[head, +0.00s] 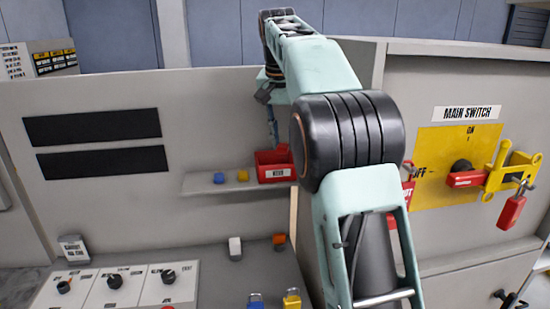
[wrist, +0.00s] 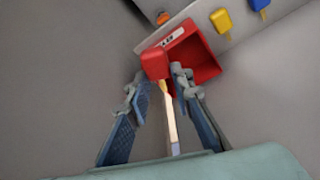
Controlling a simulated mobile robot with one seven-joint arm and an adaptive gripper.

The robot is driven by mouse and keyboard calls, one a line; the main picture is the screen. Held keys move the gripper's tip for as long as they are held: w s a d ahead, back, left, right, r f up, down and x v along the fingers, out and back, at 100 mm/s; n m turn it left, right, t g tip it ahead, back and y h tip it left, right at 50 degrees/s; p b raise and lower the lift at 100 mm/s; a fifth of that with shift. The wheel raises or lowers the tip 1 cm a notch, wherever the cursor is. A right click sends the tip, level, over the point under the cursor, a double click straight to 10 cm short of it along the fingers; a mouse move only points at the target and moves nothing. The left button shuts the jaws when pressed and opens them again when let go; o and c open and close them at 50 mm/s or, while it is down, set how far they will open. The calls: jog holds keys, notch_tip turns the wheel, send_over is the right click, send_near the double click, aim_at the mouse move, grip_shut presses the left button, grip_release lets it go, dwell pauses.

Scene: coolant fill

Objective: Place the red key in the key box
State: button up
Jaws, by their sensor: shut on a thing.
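The red key (wrist: 155,64) is in my gripper (wrist: 160,82) in the wrist view. Its red head sticks out beyond the fingertips, and its pale shaft runs back between the fingers. The red key box (wrist: 205,66) is open and lies just beyond the key, whose head overlaps its near edge in this view. I cannot tell whether they touch. In the head view the key box (head: 274,174) sits at the right end of a small shelf. My gripper (head: 273,138) is above it, partly hidden by my arm, and the key cannot be made out there.
A blue key (head: 219,178) and a yellow key (head: 243,175) stand on the shelf (head: 205,187) left of the box. A yellow main switch panel (head: 440,150) with red locks is at right. Padlocks and a knob panel (head: 115,288) are below.

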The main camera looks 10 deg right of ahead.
jog(key=w+f, duration=0.1)
jog(key=f, duration=0.1)
jog(key=w+f, duration=0.2)
jog(key=w+a+f+p, duration=0.1)
jog(key=w+f, duration=0.1)
jog(key=shift+w, duration=0.25)
jog(key=shift+c, duration=0.5)
jog(key=shift+a+x, duration=0.25)
jog(key=shift+x, duration=0.9)
jog(key=shift+s+f, duration=0.1)
jog(key=shift+f, duration=0.55)
jog(key=shift+f, duration=0.1)
jog(key=shift+f, duration=0.1)
jog(key=o, duration=1)
